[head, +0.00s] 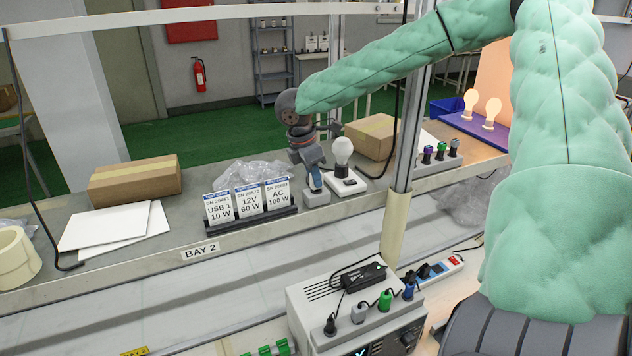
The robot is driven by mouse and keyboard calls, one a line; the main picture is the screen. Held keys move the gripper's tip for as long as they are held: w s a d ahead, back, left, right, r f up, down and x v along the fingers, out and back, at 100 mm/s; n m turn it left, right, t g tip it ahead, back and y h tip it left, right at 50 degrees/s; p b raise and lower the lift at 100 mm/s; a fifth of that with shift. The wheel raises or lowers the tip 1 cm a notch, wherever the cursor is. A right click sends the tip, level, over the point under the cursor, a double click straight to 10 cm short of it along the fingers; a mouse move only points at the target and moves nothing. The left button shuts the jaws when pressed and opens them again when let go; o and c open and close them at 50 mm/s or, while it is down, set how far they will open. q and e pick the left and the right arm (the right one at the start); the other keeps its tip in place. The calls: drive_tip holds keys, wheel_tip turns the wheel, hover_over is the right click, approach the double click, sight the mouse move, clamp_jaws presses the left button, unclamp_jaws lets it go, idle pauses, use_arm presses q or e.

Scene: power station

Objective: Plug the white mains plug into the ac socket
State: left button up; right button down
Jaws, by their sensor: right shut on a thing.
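My right gripper (314,183) reaches over the far bench and points down beside the lamp with the clear bulb (342,152). It is shut on a small pale thing just above a light grey block (316,198). This appears to be the white mains plug, mostly hidden by the fingers. The power station (310,316) is a grey box at the bottom centre, with black, grey, green and blue plugs in a row along its front top edge. I cannot make out which opening is the ac socket. My left gripper is out of view.
Test cards (248,203) stand left of my gripper, and a cardboard box (134,181) lies further left. A metal post (410,125) rises between the gripper and the coloured plugs on the right. A black adapter (363,277) lies on the power station.

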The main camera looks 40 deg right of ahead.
drive_tip(key=shift+d+p+v, duration=0.2)
drive_tip(key=shift+p+v, duration=0.45)
drive_tip(key=shift+v, duration=0.2)
drive_tip(key=shift+d+p+v, duration=0.2)
drive_tip(key=shift+p+v, duration=0.5)
drive_tip(key=shift+v, duration=0.15)
drive_tip(key=shift+d+p+v, duration=0.2)
drive_tip(key=shift+p+v, duration=0.45)
drive_tip(key=shift+v, duration=0.25)
drive_tip(key=shift+s, duration=0.2)
